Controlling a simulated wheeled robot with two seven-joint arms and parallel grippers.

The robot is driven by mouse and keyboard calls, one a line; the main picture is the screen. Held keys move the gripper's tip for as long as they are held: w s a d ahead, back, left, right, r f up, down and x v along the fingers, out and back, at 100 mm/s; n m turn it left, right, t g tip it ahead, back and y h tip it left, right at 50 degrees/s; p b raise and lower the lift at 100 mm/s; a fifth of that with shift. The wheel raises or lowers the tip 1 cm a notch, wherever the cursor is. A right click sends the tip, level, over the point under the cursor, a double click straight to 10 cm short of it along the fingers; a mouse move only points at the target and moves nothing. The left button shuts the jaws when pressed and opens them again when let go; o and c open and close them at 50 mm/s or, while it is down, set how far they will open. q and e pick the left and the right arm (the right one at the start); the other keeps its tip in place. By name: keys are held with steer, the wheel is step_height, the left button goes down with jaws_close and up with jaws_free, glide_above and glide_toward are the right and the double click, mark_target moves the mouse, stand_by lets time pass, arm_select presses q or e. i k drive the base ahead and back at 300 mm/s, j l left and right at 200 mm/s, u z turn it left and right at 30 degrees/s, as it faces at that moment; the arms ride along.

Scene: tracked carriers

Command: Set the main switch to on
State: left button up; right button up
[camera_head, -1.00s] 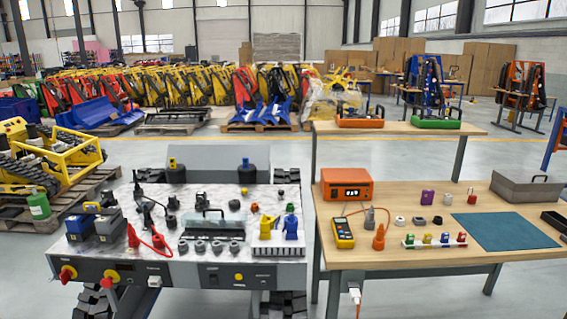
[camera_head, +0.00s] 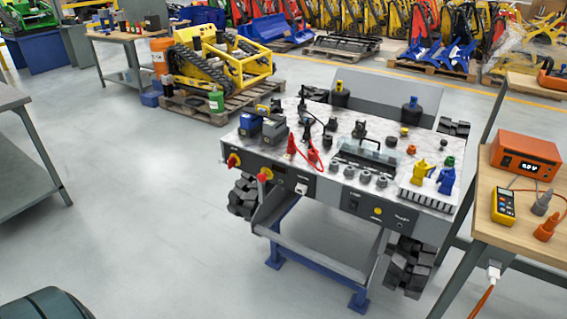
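A tracked carrier (camera_head: 237,131) with a pale marbled top stands in the middle of the view. Farther right, the front panel carries a dark rocker-like part (camera_head: 352,203) and a yellow button (camera_head: 377,211). Neither of my grippers is in view.
A wooden workbench (camera_head: 490,205) with an orange meter box (camera_head: 526,155) stands close on the right. A grey table (camera_head: 14,98) is at the left edge. A yellow tracked machine (camera_head: 205,68) sits on a pallet behind. The floor left of the carrier is clear.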

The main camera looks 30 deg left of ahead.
mark_target(232, 162)
steer(key=u, duration=1.4)
